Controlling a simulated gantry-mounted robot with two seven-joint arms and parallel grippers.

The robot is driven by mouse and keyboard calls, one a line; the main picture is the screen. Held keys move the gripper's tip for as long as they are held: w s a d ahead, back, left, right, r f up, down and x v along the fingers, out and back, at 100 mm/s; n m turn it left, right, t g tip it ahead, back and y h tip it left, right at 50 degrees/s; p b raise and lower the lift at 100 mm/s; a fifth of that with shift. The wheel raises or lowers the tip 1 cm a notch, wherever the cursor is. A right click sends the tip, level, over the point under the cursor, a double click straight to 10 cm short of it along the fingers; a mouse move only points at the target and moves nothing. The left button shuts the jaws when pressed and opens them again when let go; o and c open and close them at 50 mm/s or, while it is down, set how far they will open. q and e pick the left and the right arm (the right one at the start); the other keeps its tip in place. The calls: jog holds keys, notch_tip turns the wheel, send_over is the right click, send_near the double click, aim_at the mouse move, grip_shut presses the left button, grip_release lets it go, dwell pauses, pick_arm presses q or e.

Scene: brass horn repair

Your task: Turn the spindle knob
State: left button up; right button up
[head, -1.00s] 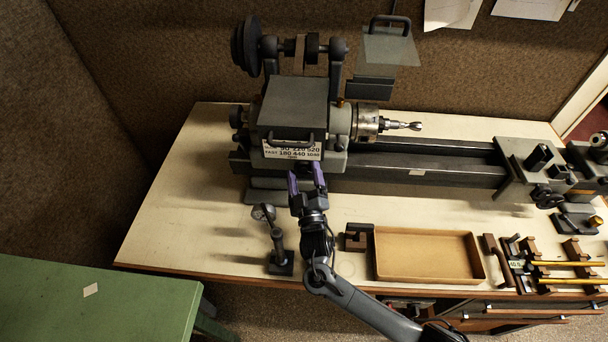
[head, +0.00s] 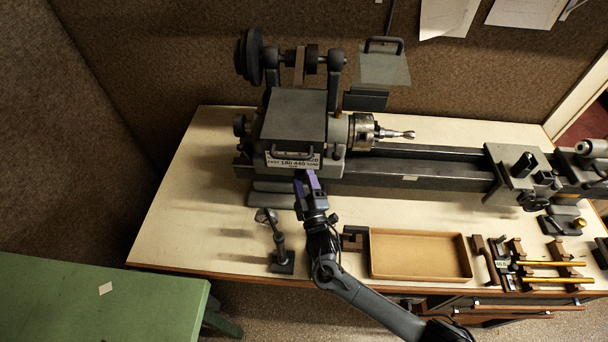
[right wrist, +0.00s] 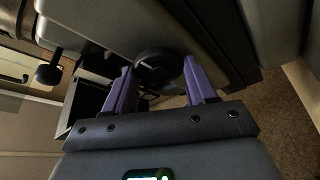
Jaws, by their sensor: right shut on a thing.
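The lathe headstock (head: 296,112) is a dark grey box with a white speed plate (head: 292,160) and a handle on its front. My right gripper (head: 307,176) is at the lower front of the headstock, below the plate. In the right wrist view, the dark round spindle knob (right wrist: 157,65) sits between the purple fingers, which are shut on it. In the head view the knob is hidden by the fingers and the headstock front. The chuck (head: 362,132) with a bit points right. My left gripper is not in view.
A dial gauge on a stand (head: 280,250) is left of my right arm. An open tan tray (head: 420,277) is to its right, with brass rods (head: 552,264) on holders beyond. The lathe bed (head: 430,168) runs right. The bench's left end is clear.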

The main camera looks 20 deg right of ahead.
jog(key=o, duration=1.1)
jog(key=shift+c, duration=0.2)
